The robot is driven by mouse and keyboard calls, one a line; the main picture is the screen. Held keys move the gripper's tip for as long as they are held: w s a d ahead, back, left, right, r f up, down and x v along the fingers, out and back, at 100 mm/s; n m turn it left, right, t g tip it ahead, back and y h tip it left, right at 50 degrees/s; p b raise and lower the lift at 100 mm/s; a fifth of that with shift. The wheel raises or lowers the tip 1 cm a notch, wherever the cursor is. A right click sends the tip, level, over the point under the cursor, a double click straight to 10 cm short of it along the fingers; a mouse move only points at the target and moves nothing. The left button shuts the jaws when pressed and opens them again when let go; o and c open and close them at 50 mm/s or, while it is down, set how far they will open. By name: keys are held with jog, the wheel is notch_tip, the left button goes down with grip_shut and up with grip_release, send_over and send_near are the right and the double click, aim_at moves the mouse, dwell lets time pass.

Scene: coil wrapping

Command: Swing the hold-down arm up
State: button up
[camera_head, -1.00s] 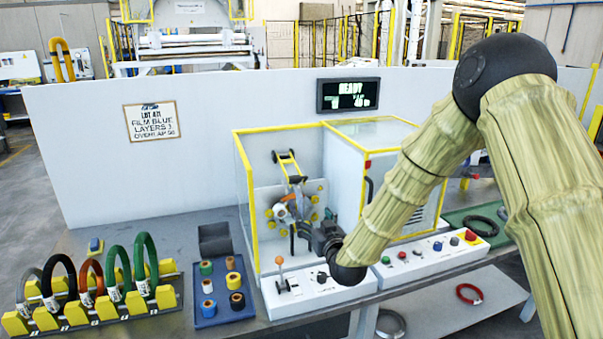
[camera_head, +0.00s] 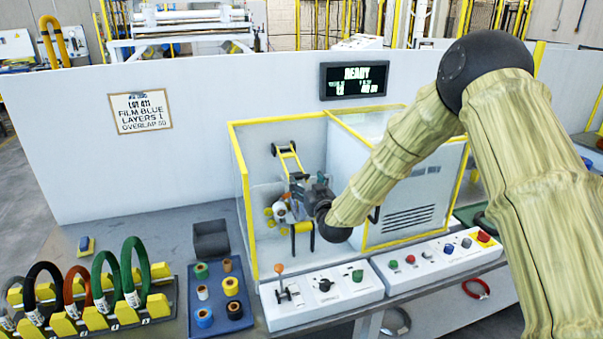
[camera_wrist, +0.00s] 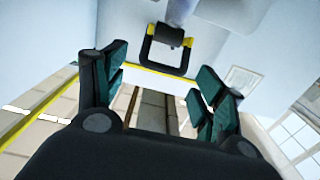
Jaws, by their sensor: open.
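The hold-down arm (camera_head: 289,158), yellow-edged with a black cross bar at its top, leans upward inside the yellow-framed wrapping machine. My gripper (camera_head: 302,186) is inside the open front of the machine, close to the lower part of that arm; its fingertips partly overlap it there, so contact cannot be told. In the wrist view my gripper (camera_wrist: 158,80) is open, its green-padded fingers spread with nothing between them. Beyond the fingertips is a black looped bar with yellow ends (camera_wrist: 167,50) on a grey post, apart from the fingers; it appears to be part of the hold-down arm.
The yellow-edged machine frame (camera_head: 240,190) and a closed cabinet (camera_head: 405,205) flank my gripper. Control boxes (camera_head: 325,298) with a lever stand in front. A blue tray of tape rolls (camera_head: 220,312) and a rack of coils (camera_head: 100,320) are at left. The display (camera_head: 353,81) reads READY.

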aim_at(302, 177)
jog(key=shift+p+x, duration=0.7)
jog(key=shift+x, duration=1.6)
jog(key=shift+s+a+r, duration=0.1)
jog(key=shift+c, duration=0.2)
